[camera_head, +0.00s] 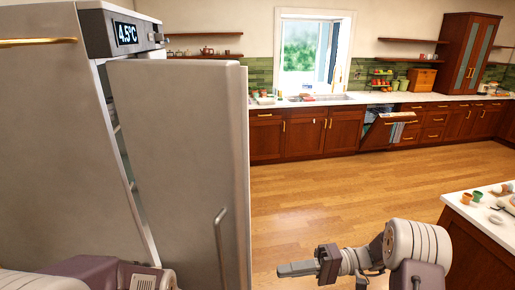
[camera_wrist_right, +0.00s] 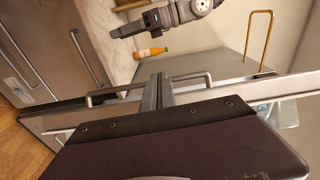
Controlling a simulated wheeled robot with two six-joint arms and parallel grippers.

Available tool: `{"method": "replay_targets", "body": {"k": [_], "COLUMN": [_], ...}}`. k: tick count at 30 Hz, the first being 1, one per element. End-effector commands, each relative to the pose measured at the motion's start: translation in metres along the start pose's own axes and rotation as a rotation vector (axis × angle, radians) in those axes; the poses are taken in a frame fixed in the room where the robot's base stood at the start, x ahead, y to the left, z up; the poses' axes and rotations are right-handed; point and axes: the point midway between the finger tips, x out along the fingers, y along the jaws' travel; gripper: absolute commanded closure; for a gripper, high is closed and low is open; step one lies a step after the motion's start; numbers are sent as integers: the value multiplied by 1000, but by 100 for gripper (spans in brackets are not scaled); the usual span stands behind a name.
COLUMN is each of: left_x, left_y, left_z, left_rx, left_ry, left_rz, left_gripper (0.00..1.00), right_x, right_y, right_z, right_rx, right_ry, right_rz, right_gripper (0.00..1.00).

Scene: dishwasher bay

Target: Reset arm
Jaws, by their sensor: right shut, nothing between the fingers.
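My right gripper (camera_head: 296,268) is in the lower middle of the head view, pointing left over the wood floor. Its fingers are shut with nothing between them; they also show shut in the right wrist view (camera_wrist_right: 158,92). My left arm enters at the lower left of the head view, but its gripper is outside that view.
A grey fridge (camera_head: 185,150) with a 4.5°C display fills the left, its door ajar. An orange bottle (camera_wrist_right: 150,53) lies near a pale surface in the wrist view. A counter (camera_head: 480,215) stands at right. The floor (camera_head: 340,195) between is clear. The far dishwasher (camera_head: 388,130) is open.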

Motion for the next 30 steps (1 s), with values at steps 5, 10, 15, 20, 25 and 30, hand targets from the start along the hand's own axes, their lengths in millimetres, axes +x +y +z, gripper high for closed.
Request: {"method": "replay_targets", "body": {"k": [5, 10, 15, 20, 25, 30], "left_x": [5, 10, 17, 24, 25, 24], "left_y": [0, 0, 0, 0, 0, 0], "left_z": [0, 1, 2, 2, 3, 2], "left_rx": [0, 0, 0, 0, 0, 0], "left_ry": [0, 0, 0, 0, 0, 0], "left_rz": [0, 0, 0, 0, 0, 0], "left_gripper": [44, 44, 44, 44, 44, 44], "right_x": [22, 48, 63, 33, -52, -84], "right_y": [-23, -33, -7, 55, 114, 129], "right_z": [9, 42, 98, 158, 167, 130], "right_rx": [-72, -108, -68, 10, 20, 16], "right_ry": [-70, -190, -334, -398, -182, 104], "right_rz": [36, 126, 389, 865, 1405, 1551], "right_gripper": [100, 100, 100, 100, 100, 100]}}
